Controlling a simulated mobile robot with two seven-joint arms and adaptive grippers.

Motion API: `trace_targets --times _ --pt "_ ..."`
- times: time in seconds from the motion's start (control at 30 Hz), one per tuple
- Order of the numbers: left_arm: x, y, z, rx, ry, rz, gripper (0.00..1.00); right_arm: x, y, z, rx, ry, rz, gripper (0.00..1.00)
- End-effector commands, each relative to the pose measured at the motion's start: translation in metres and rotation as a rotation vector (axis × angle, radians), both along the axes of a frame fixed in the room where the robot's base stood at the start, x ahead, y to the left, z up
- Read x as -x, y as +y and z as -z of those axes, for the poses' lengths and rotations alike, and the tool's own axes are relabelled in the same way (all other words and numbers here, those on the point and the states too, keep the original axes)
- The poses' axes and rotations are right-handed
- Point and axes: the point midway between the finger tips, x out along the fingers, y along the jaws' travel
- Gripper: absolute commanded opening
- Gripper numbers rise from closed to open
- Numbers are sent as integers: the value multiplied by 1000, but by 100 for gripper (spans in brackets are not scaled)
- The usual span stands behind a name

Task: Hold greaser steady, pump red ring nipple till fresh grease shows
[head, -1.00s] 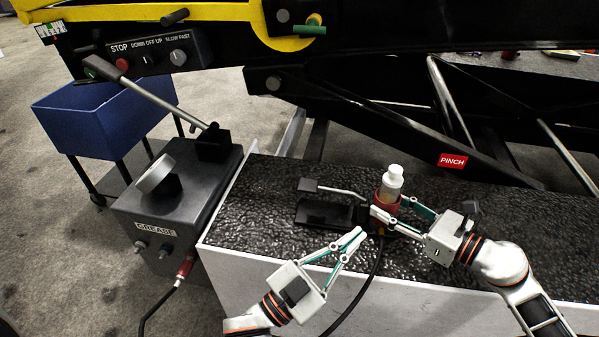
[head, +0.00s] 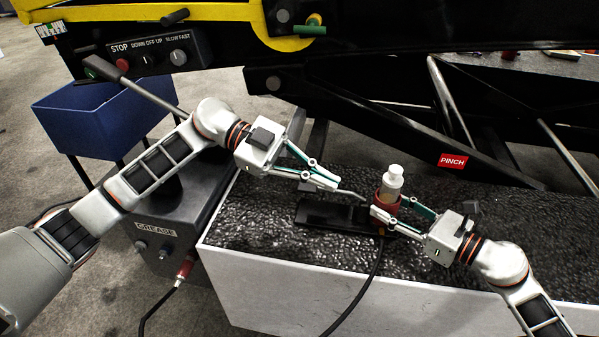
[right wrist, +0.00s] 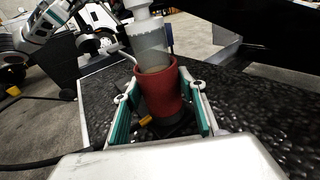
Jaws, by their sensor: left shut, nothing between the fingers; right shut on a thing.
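The greaser has a red sleeve (head: 385,200) with a clear, white-capped bottle (head: 393,180) on top, on a black base (head: 325,213). Its thin metal lever (head: 350,193) extends left. My right gripper (head: 378,220) is shut on the red sleeve; the right wrist view shows its fingers on both sides of the sleeve (right wrist: 160,92). The greaser stands upright. My left gripper (head: 332,183) is shut and empty at the lever's outer end, with its fingers partly hiding the black lever knob. Whether they touch is unclear. I cannot make out a red ring nipple.
The greaser stands on a black textured top (head: 260,215) with a white front. A grey box marked GREASE (head: 155,230) is at left, partly behind my left arm. A blue bin (head: 95,120) is behind. The dark loader frame (head: 400,135) with a PINCH label crosses above.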

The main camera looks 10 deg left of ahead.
Motion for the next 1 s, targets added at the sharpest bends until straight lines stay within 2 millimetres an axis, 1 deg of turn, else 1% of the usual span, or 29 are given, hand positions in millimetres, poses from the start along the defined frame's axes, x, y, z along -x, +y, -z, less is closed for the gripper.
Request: trace_targets --times 0.03,0.2,0.3,0.4,0.5,0.6,0.87,1.0 --pt "-14 18 -6 -86 21 -28 0 1 1 0 -1 2 -2 27" --pt "-49 73 -21 -335 143 -166 0 1 1 0 -1 1 -2 27" --pt "-63 101 -32 -433 206 -254 0 1 1 0 -1 1 -2 27" --pt "-72 121 -41 -494 253 -324 0 1 1 0 -1 1 -2 27" --pt "-77 132 -46 -527 282 -368 0 1 1 0 -1 1 -2 27" --pt "-78 136 -48 -538 294 -384 0 1 1 0 -1 1 -2 27" --pt "-78 136 -48 -538 294 -384 0 1 1 0 -1 1 -2 27" --pt "-78 132 -44 -537 294 -382 0 1 1 0 -1 1 -2 27"
